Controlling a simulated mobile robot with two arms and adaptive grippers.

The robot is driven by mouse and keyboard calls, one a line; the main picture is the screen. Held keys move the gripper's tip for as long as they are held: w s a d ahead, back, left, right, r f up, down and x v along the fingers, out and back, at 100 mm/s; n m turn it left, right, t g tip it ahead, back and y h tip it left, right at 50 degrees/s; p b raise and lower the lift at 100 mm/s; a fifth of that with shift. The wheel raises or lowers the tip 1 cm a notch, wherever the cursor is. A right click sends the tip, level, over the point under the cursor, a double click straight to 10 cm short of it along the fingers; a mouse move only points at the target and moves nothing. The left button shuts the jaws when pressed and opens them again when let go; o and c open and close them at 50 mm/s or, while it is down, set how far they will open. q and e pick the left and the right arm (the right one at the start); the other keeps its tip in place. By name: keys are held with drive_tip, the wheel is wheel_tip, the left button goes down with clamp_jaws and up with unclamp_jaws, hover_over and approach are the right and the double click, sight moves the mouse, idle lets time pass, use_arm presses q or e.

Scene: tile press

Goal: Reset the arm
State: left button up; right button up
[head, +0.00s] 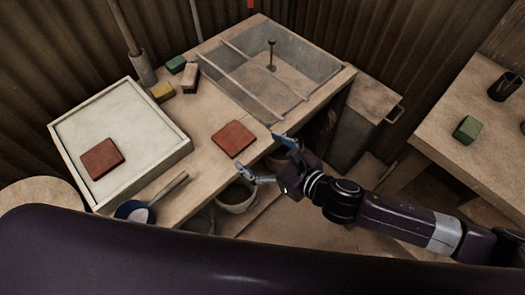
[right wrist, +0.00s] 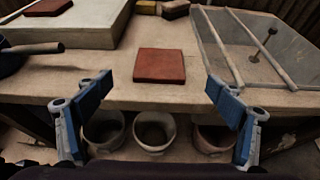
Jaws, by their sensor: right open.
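My right gripper (head: 262,160) is open and empty, just off the front edge of the wooden bench. A red-brown square tile (head: 233,139) lies flat on the bench just beyond it. In the right wrist view my two blue-padded fingers (right wrist: 158,105) are spread wide, with the tile (right wrist: 160,66) between and beyond them, apart from both. A second red tile (head: 102,159) lies on the white board (head: 135,122) at the left. My left gripper does not show.
Green (head: 176,64) and yellow (head: 162,92) blocks lie behind the board. A dark pan (head: 133,210) sits at the front edge. Buckets (head: 236,197) stand below. A side table (head: 470,95) at right holds a green block (head: 467,130).

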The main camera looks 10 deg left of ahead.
drive_tip(key=shift+s+d+r, duration=0.25)
drive_tip(key=shift+s+d, duration=0.2)
drive_tip(key=shift+d, duration=0.05)
